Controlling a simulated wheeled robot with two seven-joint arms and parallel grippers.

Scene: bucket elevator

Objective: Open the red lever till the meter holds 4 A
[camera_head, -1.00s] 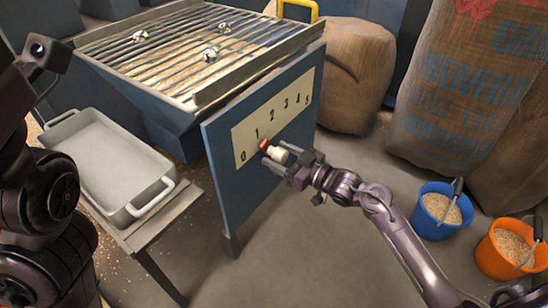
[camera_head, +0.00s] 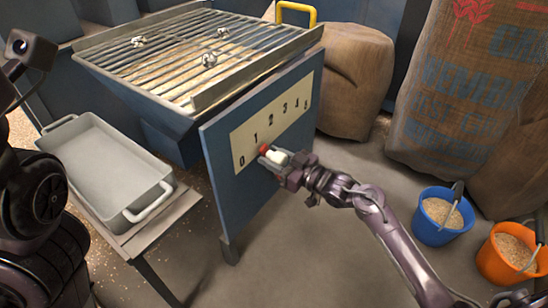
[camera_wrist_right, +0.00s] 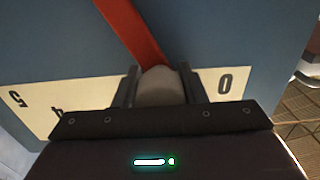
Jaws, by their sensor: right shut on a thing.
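The red lever (camera_head: 264,149) stands out from the blue panel (camera_head: 215,150), and its white knob (camera_head: 277,156) sits at its end. The cream scale plate (camera_head: 250,150) behind it is marked 0 to 5. In the head view the lever shows just below the 1. My right gripper (camera_head: 271,158) is shut on the white knob. In the wrist view the knob (camera_wrist_right: 160,88) is between the two fingers, with the red arm of the lever (camera_wrist_right: 135,32) beyond it. I see no meter reading in amperes. My left arm shows at the left edge, its gripper out of view.
A grated hopper (camera_head: 190,60) with grain and small metal pieces stands behind the panel. A grey tray (camera_head: 100,165) is on a low stand at left. Sacks (camera_head: 465,90), a blue bucket (camera_head: 440,230) and an orange bucket (camera_head: 495,265) stand at right.

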